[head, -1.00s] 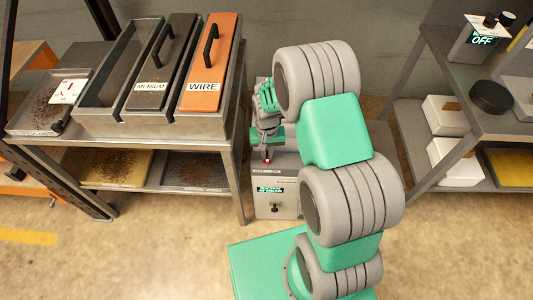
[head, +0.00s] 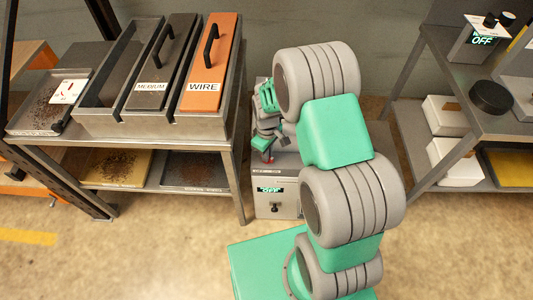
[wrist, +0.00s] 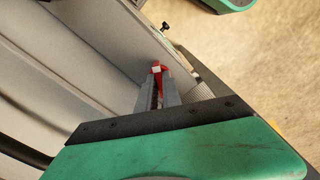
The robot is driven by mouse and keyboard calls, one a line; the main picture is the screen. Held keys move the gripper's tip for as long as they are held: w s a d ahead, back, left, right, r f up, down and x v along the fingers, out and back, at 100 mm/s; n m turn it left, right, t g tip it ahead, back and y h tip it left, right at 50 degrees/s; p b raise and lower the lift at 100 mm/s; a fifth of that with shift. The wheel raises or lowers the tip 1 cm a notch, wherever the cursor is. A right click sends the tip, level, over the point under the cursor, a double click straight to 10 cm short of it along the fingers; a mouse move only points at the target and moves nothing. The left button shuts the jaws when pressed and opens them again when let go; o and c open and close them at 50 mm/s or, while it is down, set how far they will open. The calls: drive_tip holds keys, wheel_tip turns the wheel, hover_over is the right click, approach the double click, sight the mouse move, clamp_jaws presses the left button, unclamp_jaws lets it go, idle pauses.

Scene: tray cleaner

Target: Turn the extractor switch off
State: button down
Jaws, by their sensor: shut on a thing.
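The extractor is a grey box (head: 288,203) on the floor between the two tables. A small lit display (head: 270,190) on its front appears to read OFF. A small red switch part (wrist: 158,66) with a pale face shows between my fingertips in the wrist view. My gripper (wrist: 157,84) is shut on this red switch. In the head view my gripper (head: 265,154) reaches down at the top of the box, beside the left table. The switch base is hidden by the fingers and is hard to make out.
The left table (head: 160,145) stands close beside the extractor, with a grey slotted holder, a MEDIUM block and an orange WIRE block (head: 212,60). A right shelf (head: 450,85) holds a black disc (head: 490,97) and another OFF display. The floor in front is clear.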

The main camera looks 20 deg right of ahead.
drive_tip(key=n, duration=0.6)
drive_tip(key=shift+w+n, duration=0.1)
drive_tip(key=shift+n, duration=0.2)
idle(0.4)
drive_tip(key=c, duration=1.5)
unclamp_jaws()
wheel_tip(320, 180, up, 8)
drive_tip(key=shift+f+p, duration=0.1)
drive_tip(key=shift+p, duration=0.3)
drive_tip(key=s+r+m+t+p, duration=0.1)
drive_tip(key=s+r+m+p, duration=0.2)
drive_tip(key=r, duration=0.6)
drive_tip(key=s+r+m+t+p, duration=0.1)
drive_tip(key=s+r+m+p, duration=0.2)
drive_tip(key=s+r+m, duration=0.3)
drive_tip(key=s+r+m+t+p, duration=0.1)
drive_tip(key=s+r+m+p, duration=0.2)
drive_tip(key=r, duration=1.1)
drive_tip(key=shift+s+a+m+p, duration=0.2)
drive_tip(key=shift+s+m, duration=0.35)
drive_tip(key=shift+s, duration=0.15)
drive_tip(key=shift+s+a+m+p, duration=0.15)
drive_tip(key=shift+s+m, duration=0.4)
drive_tip(key=shift+s, duration=0.15)
